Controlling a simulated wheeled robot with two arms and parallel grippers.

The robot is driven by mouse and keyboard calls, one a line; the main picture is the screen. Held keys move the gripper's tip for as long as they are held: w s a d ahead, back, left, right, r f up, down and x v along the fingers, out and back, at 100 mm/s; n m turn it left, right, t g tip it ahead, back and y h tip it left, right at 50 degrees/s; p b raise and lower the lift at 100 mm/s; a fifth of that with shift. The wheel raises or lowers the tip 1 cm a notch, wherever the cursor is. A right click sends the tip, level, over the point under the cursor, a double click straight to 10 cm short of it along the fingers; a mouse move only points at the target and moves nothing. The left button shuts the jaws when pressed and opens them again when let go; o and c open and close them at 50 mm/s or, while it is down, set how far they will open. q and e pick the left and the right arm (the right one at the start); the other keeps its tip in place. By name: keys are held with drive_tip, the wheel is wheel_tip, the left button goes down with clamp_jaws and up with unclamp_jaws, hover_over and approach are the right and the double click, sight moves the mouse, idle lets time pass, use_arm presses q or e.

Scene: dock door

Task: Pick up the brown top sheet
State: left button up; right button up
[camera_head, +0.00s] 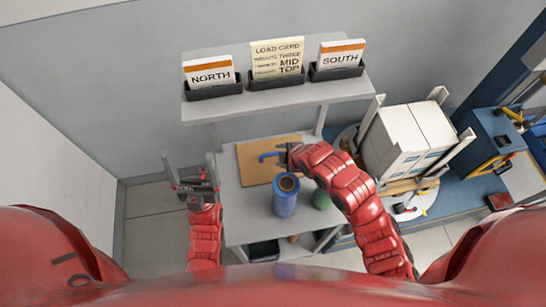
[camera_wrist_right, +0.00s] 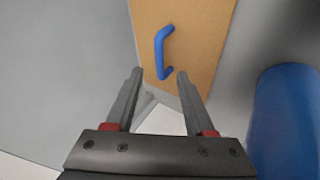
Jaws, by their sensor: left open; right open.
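The brown top sheet (camera_head: 252,172) lies flat on the grey table, with a blue handle (camera_head: 268,155) on it. In the right wrist view the sheet (camera_wrist_right: 205,25) fills the upper middle, and its blue handle (camera_wrist_right: 160,52) stands just beyond my fingertips. My right gripper (camera_head: 284,156) is over the sheet's right part, close to the handle. In the right wrist view my right gripper (camera_wrist_right: 158,72) is open and empty, its fingers pointing toward the handle. My left gripper (camera_head: 189,160) is open and empty, left of the table and apart from the sheet.
A blue roll (camera_head: 286,198) stands on the table in front of the sheet, also at the right in the wrist view (camera_wrist_right: 288,120). A green object (camera_head: 322,199) is partly hidden by my right arm. A shelf (camera_head: 285,103) with cards hangs behind. White boxes (camera_head: 405,140) stand right.

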sight(274, 155)
drive_tip(key=shift+p+x, duration=1)
drive_tip(key=shift+x, duration=2)
clamp_jaws()
